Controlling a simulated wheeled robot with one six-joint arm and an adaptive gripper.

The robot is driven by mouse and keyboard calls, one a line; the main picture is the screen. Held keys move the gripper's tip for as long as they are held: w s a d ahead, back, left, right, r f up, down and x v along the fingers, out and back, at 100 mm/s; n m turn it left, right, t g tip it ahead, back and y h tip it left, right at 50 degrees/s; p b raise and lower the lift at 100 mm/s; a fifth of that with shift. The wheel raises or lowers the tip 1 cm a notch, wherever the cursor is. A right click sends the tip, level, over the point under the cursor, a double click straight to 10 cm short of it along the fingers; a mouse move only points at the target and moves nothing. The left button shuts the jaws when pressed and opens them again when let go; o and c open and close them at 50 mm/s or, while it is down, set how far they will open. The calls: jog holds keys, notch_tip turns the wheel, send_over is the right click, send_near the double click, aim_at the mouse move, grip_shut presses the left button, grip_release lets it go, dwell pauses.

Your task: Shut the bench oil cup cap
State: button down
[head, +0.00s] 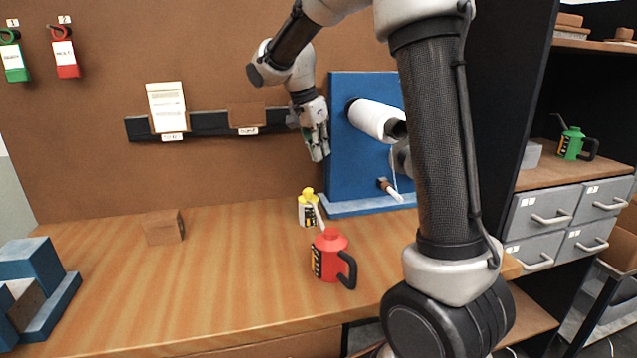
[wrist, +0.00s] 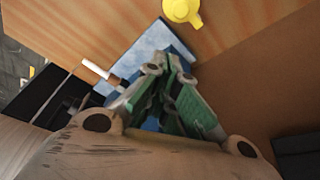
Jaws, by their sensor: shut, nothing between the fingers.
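A small white and yellow container (head: 307,210) with a yellow top stands upright on the bench near the blue stand. The wrist view shows a yellow top (wrist: 182,10) with a small tab at its upper edge. No part is labelled as the oil cup cap, and I cannot tell whether this top is open or shut. A red oil can (head: 331,257) with a dark handle stands in front, its spout partly overlapping the container. My gripper (head: 319,157) is shut and empty, pointing down above the bench, clear of the container. Its fingers (wrist: 168,65) also show in the wrist view.
A blue stand (head: 361,90) with a white roll (head: 377,120) and a light-tipped peg (head: 390,190) rises right beside my gripper. A brown block (head: 164,227) lies at the left. Grey drawers (head: 540,215) stand at the right.

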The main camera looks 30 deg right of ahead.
aim_at(307, 193)
jog(key=d+f, duration=0.1)
jog(key=f, duration=0.2)
jog(key=d+f+m, duration=0.1)
jog(key=f, duration=0.2)
jog(key=d+f+m, duration=0.1)
jog(key=d+f, duration=0.1)
jog(key=f, duration=0.1)
jog(key=shift+f, duration=0.2)
jog(key=shift+s+a+r, duration=0.1)
jog(key=shift+s+a, duration=0.05)
jog(key=shift+a, duration=0.9)
jog(key=shift+s+a+r, duration=0.1)
jog(key=shift+a, duration=0.95)
jog(key=shift+a, duration=0.45)
jog(key=shift+w, duration=0.1)
